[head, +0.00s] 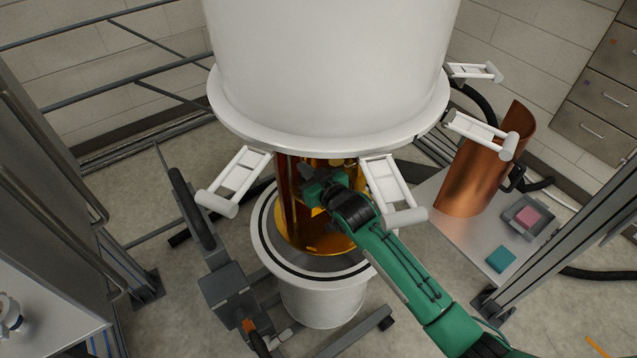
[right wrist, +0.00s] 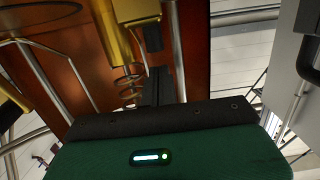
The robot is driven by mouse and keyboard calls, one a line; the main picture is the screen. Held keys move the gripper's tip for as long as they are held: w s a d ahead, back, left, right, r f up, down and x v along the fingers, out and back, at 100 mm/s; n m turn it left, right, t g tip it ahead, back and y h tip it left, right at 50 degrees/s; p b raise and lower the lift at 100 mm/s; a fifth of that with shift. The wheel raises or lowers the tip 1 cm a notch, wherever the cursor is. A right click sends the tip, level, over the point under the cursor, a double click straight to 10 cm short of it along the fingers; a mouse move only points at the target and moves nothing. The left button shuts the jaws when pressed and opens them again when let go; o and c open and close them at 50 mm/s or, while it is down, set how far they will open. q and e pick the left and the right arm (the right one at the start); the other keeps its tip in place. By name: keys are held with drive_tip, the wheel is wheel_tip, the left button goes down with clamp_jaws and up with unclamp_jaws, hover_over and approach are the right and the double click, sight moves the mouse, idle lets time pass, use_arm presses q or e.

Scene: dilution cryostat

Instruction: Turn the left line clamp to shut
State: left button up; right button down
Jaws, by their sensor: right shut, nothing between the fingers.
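My right arm reaches from the lower right into the gap under the white vessel. Its gripper (head: 312,188) is among the gold and copper parts there. In the right wrist view the dark fingers (right wrist: 154,86) are together with nothing between them. Just beyond them is a gold block (right wrist: 137,12) with a small black piece (right wrist: 152,38) below it. I cannot tell whether this is the left line clamp, or its position. No clamp can be made out in the head view, where the gripper covers part of the inside. My left gripper is out of view.
The white vessel (head: 330,70) hangs above, with white brackets (head: 240,180) around its rim. An open white can (head: 322,300) stands below. A copper half-shell (head: 482,170) and a teal block (head: 500,259) are on the table at right. Metal tubes (right wrist: 178,50) run close to the fingers.

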drive_tip(key=shift+w+a+f, duration=0.15)
idle(0.7)
